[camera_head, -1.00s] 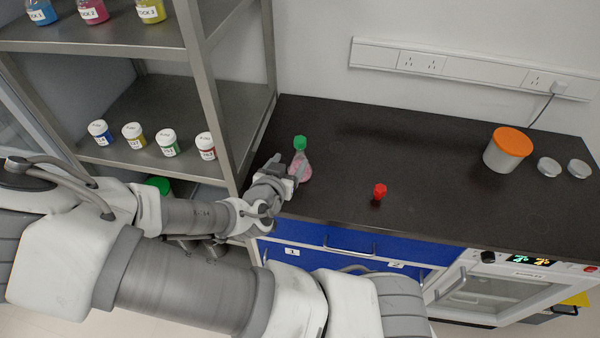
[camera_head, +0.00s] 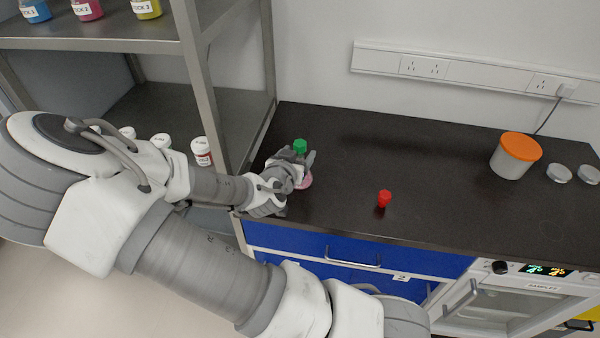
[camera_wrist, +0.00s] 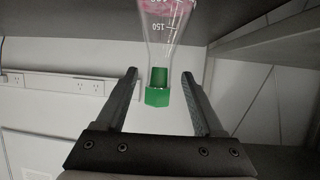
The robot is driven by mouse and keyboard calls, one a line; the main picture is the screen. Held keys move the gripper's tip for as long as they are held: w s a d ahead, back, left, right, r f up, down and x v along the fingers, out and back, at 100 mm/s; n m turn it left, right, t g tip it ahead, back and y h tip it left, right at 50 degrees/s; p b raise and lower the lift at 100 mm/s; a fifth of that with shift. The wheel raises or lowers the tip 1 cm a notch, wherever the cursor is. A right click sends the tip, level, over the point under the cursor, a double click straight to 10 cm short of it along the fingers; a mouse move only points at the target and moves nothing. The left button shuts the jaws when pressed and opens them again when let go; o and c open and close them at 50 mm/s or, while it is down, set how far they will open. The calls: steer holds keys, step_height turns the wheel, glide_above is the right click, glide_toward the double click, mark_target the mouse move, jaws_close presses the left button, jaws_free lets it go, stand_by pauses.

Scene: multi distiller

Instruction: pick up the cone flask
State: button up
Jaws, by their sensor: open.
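The cone flask (camera_head: 306,182) stands on the black bench near its left end, with a green stopper (camera_head: 300,147) on top and pink contents. My gripper (camera_head: 304,162) is at the flask's neck in the head view and hides part of the flask. In the wrist view the flask (camera_wrist: 170,48) appears upside down, with its green stopper (camera_wrist: 158,90) between my two fingers (camera_wrist: 162,88). The fingers are apart, with a gap on each side of the stopper.
A metal shelf rack (camera_head: 190,60) with several bottles stands close on the left. A small red object (camera_head: 384,198) is on the bench to the right.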

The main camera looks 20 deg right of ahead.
steer(key=shift+x, duration=2.3)
steer(key=shift+r, duration=0.15)
jaws_close()
steer(key=shift+d, duration=0.1)
